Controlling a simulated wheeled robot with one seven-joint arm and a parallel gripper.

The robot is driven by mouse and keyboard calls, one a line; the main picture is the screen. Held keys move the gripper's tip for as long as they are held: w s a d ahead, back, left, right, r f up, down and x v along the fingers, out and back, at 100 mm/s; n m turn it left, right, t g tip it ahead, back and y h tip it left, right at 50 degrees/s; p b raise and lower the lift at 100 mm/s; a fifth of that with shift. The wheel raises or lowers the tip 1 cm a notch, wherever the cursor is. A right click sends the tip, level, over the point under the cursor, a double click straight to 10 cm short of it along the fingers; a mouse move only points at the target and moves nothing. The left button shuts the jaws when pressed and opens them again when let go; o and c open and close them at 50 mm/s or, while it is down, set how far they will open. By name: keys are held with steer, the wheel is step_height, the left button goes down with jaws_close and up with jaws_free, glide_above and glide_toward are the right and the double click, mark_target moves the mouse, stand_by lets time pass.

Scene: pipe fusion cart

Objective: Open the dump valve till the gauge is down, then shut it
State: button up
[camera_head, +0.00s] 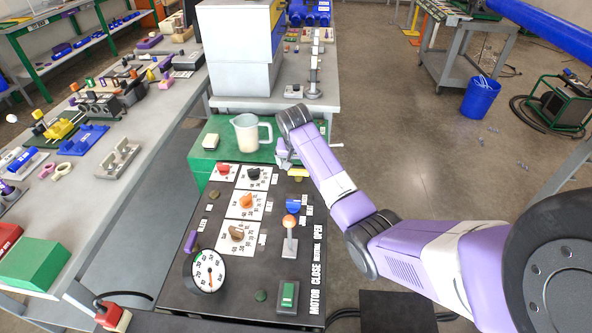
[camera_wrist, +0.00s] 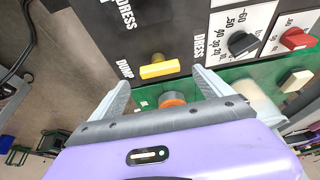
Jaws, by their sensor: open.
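The dump valve's yellow bar handle (camera_wrist: 159,69) lies crosswise beside the word DUMP on the black panel in the wrist view. My gripper (camera_wrist: 161,80) is open, with one finger to each side of the handle and its tips just short of it; I see no contact.
The black panel also carries an orange-knobbed lever (camera_head: 290,235), a blue knob (camera_head: 293,205), an orange dial knob (camera_head: 246,201) and a green switch (camera_head: 288,295). A white jug (camera_head: 249,132) stands on the green surface behind. An orange round part (camera_wrist: 172,100) shows between my fingers.

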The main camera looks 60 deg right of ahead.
mark_target(299, 171)
steer(key=shift+x, duration=2.45)
steer(key=shift+c, duration=0.4)
steer(key=c, duration=1.3)
